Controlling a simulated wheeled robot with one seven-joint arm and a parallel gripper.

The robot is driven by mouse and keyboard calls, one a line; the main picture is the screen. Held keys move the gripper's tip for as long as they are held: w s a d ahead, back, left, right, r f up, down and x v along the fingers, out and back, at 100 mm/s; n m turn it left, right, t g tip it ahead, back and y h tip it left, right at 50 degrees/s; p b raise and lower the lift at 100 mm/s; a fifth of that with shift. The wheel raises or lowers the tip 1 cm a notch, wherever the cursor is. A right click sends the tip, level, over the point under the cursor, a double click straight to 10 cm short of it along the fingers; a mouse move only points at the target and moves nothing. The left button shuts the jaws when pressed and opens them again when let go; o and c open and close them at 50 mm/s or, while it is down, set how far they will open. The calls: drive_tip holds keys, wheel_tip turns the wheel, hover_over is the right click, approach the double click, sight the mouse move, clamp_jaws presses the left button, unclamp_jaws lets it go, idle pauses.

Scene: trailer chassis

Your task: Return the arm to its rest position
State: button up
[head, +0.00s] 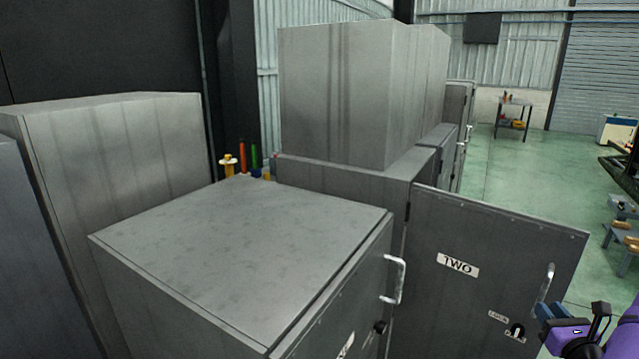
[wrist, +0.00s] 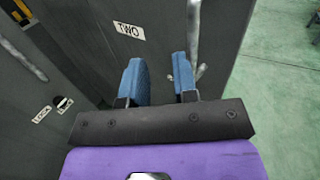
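My gripper (head: 549,311) is at the lower right of the head view, in front of the grey door marked TWO (head: 480,235). In the wrist view its two blue fingers (wrist: 158,78) stand apart with nothing held between them. The door's metal handle (head: 544,286) is close to the fingers; in the wrist view the handle (wrist: 194,35) shows beyond and beside the right finger. The door stands swung out from its cabinet. Part of my purple arm shows at the lower right of the head view; the rest is out of frame.
A closer grey cabinet (head: 250,225) with a handle (head: 396,280) fills the front middle. A large grey box (head: 335,95) stands on the cabinet behind it. Bottles (head: 243,160) stand behind the closer cabinet. Green floor (head: 520,175) is open at the right, with a small bench (head: 622,235).

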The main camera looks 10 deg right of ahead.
drive_tip(key=w+a+r+n+g+y, duration=0.3)
drive_tip(key=a+r+n+g+y, duration=0.2)
drive_tip(key=a+r+n+y, duration=0.65)
drive_tip(key=w+a+r+n+g+y, duration=0.4)
drive_tip(key=a+r+n+y, duration=0.4)
drive_tip(key=a, duration=0.6)
drive_tip(key=s+a+r+n+g+h, duration=0.4)
drive_tip(key=s+a+n+g+h, duration=0.2)
drive_tip(key=s+a+n+g, duration=0.45)
drive_tip(key=s+d+r+n+t+h, duration=0.2)
drive_tip(key=s+r+n+t+h, duration=0.2)
drive_tip(key=r+n+t+h, duration=0.3)
drive_tip(key=shift+d+r+n+h, duration=0.15)
drive_tip(key=shift+r+n+h, duration=0.4)
drive_tip(key=shift+r+n, duration=0.45)
drive_tip(key=shift+d+f, duration=0.1)
